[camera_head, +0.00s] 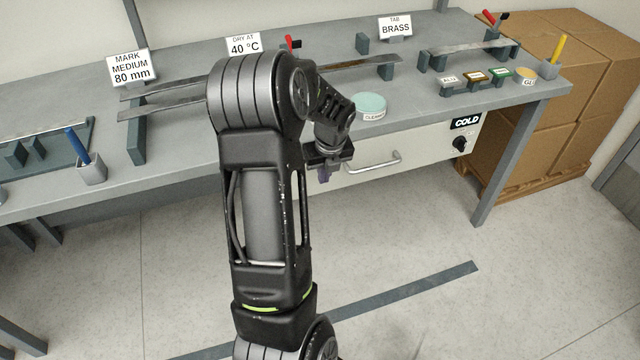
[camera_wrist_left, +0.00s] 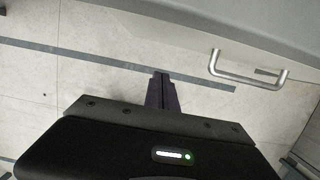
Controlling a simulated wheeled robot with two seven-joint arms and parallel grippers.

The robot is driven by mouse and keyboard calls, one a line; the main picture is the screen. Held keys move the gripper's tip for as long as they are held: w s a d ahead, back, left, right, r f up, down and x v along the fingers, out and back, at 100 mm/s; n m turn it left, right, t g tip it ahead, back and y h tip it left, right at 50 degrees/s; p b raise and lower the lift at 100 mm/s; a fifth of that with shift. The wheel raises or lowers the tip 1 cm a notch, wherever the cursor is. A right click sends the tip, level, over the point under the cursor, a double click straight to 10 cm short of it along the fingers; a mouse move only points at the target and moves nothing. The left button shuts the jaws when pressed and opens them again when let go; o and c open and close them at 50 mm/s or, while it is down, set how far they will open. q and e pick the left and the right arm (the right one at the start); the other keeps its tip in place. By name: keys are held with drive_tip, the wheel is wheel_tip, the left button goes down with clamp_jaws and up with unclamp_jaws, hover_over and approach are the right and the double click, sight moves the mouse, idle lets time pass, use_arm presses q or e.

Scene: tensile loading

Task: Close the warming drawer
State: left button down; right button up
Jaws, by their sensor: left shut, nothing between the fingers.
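The warming drawer (camera_head: 420,146) has a pale front just below the bench top, with a silver bar handle (camera_head: 373,163). A "COLD" label and a black knob (camera_head: 460,144) are at its right end. My arm hides its left part, and I cannot tell how far out it stands. In the left wrist view the handle (camera_wrist_left: 248,78) hangs from the pale front at upper right. My left gripper (camera_head: 326,174) is shut and empty, left of the handle and apart from it. Its fingers show closed together in the wrist view (camera_wrist_left: 162,92). My right gripper is not in view.
The grey bench (camera_head: 190,165) carries metal strips on supports, label cards, a round teal dish (camera_head: 370,106) and small colored blocks. A bench leg (camera_head: 510,160) stands at right, with cardboard boxes (camera_head: 580,70) behind it. The floor before the drawer is clear.

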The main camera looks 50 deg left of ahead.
use_arm(q)
drive_tip(key=shift+v, duration=1.35)
drive_tip(key=shift+s+d, duration=0.1)
drive_tip(key=shift+d, duration=0.05)
drive_tip(key=w+d+f+n+t, duration=0.3)
drive_tip(key=w+d+f+n, duration=0.25)
drive_tip(key=n, duration=0.65)
drive_tip(key=w+d+f+n+h, duration=0.15)
drive_tip(key=d+f+n, duration=0.3)
drive_tip(key=d, duration=0.45)
drive_tip(key=w+d+f+n+h, duration=0.15)
drive_tip(key=d+f+n, duration=0.3)
drive_tip(key=d, duration=0.45)
drive_tip(key=s+d+f+n+g+h, duration=0.1)
drive_tip(key=s+d+f, duration=0.3)
drive_tip(key=s+d, duration=0.5)
drive_tip(key=s+d+f+n+g+h, duration=0.1)
drive_tip(key=s+d+f, duration=0.4)
drive_tip(key=s+d, duration=0.5)
drive_tip(key=d+g+h, duration=0.1)
drive_tip(key=d, duration=0.5)
drive_tip(key=shift+s+f+h, duration=0.2)
drive_tip(key=shift+h, duration=0.2)
